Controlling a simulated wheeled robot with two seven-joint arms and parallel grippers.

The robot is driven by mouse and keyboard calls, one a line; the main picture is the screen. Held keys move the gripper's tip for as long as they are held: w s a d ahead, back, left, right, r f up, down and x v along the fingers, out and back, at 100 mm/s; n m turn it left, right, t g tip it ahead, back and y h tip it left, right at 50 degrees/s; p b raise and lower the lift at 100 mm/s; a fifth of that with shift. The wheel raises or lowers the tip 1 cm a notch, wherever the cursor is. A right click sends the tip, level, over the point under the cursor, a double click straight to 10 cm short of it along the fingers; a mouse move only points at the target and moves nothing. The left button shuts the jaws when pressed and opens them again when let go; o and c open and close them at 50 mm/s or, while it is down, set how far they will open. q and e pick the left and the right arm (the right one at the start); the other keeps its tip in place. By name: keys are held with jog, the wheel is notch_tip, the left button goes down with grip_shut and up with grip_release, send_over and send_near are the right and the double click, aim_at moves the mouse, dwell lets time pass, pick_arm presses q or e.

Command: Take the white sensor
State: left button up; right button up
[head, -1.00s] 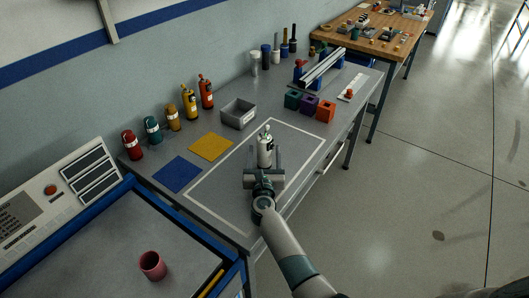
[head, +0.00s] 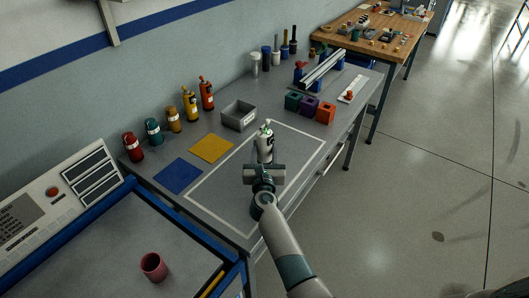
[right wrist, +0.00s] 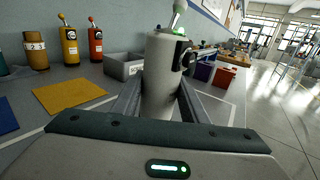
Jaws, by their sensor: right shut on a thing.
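The white sensor (head: 265,145) is a white cylinder with a black mark and a small lever on its top. It stands upright over the white-outlined area of the grey table. It also fills the middle of the right wrist view (right wrist: 160,75). My right gripper (head: 265,159) is shut on the white sensor, with one finger on each side of its body. The sensor's lower end is hidden by the gripper, so I cannot tell whether it touches the table. My left gripper is not in view.
Red, teal, orange and yellow canisters (head: 190,107) line the wall side. A grey bin (head: 239,115) and yellow (head: 211,148) and blue (head: 178,176) mats lie left of the sensor. Coloured blocks (head: 309,106) and a rail (head: 322,68) stand beyond. The outlined area is otherwise clear.

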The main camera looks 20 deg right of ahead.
jog(key=d+r+p, duration=0.3)
jog(key=d+r, duration=0.5)
jog(key=d, duration=0.3)
jog(key=shift+s+d, duration=0.3)
jog(key=shift+s, duration=0.05)
